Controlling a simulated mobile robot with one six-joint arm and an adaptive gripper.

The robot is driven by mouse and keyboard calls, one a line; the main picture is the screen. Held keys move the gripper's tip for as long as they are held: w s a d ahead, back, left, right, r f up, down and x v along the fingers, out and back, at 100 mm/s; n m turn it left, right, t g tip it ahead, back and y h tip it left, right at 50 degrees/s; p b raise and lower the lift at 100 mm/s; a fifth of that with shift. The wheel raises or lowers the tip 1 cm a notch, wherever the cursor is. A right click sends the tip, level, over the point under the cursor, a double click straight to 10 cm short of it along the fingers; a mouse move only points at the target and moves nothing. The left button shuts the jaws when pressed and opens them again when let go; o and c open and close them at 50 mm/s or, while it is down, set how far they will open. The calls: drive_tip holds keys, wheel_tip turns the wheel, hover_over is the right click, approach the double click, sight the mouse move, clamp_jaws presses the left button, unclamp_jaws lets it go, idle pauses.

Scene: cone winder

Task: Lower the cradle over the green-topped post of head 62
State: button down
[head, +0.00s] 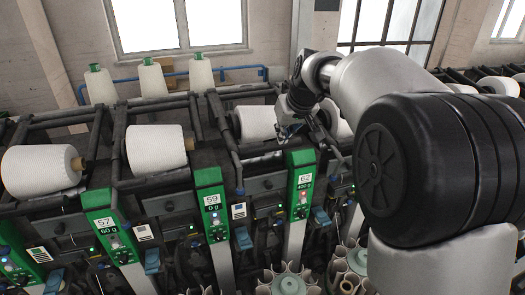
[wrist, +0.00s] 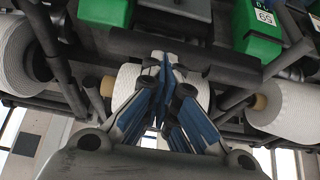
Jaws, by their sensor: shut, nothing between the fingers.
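The green-topped post of head 62 (head: 302,185) stands right of centre in the head view, marked 62 and 400 g. Just behind and above it, dark cradle arms (head: 228,130) flank a white yarn cone (head: 256,122); which parts belong to head 62's cradle is hard to tell. My gripper (head: 287,137) is low over the rear of the post, beside the cone's right end. In the wrist view my gripper (wrist: 165,62) is shut and empty, its fingers together in front of a white cone (wrist: 134,78). Contact with the cradle cannot be told.
Neighbouring green posts 59 (head: 211,203) and 57 (head: 112,236) stand to the left, with white cones (head: 155,147) in dark frames behind. Several spare cones (head: 152,79) stand on the rear rail. Dark bars (wrist: 137,46) cross close to my fingers. Tubes in bins (head: 287,281) are below.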

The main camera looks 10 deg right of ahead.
drive_tip(key=shift+f, duration=0.4)
drive_tip(key=shift+s+r, duration=0.1)
drive_tip(key=shift+r, duration=0.45)
drive_tip(key=p+v, duration=0.3)
drive_tip(key=v, duration=0.4)
drive_tip(key=shift+r, duration=0.3)
drive_tip(key=s+f+m+g+b, duration=0.1)
drive_tip(key=s+f+b, duration=0.7)
drive_tip(key=s+f, duration=0.5)
drive_tip(key=s+f+m+g+h+b, duration=0.1)
drive_tip(key=s+f+b, duration=0.7)
drive_tip(key=s+f, duration=0.6)
drive_tip(key=s, duration=0.9)
drive_tip(key=shift+s+a, duration=0.2)
drive_tip(key=shift+a, duration=0.15)
